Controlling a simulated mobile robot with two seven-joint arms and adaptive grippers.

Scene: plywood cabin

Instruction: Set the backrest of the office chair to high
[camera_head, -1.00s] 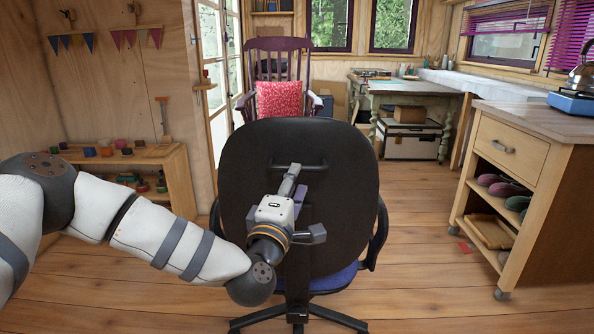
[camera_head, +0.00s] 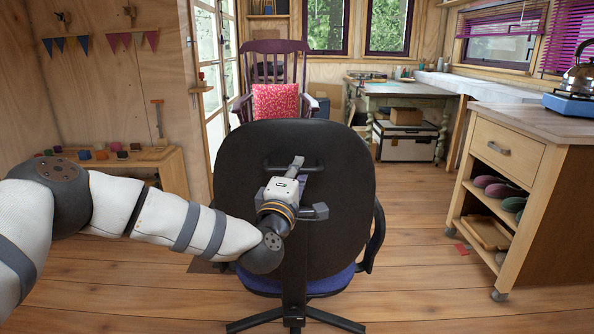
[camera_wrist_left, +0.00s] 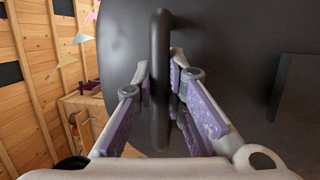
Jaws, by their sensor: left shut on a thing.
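The office chair (camera_head: 345,215) stands in front of me with the back of its black backrest facing me. A dark bar handle (camera_head: 275,167) crosses the upper part of the backrest. My left gripper (camera_head: 297,165) reaches this handle from below and in front. In the left wrist view, the handle (camera_wrist_left: 160,100) runs upright in the picture between the two fingers of the gripper (camera_wrist_left: 162,75), and the gripper is shut on it. The blue seat (camera_head: 335,283) shows below the backrest. My right gripper is out of view.
A wooden rocking chair with a red cushion (camera_head: 275,102) stands behind the office chair. A wheeled cabinet (camera_head: 540,190) is at the right, and a low shelf (camera_head: 170,170) at the left.

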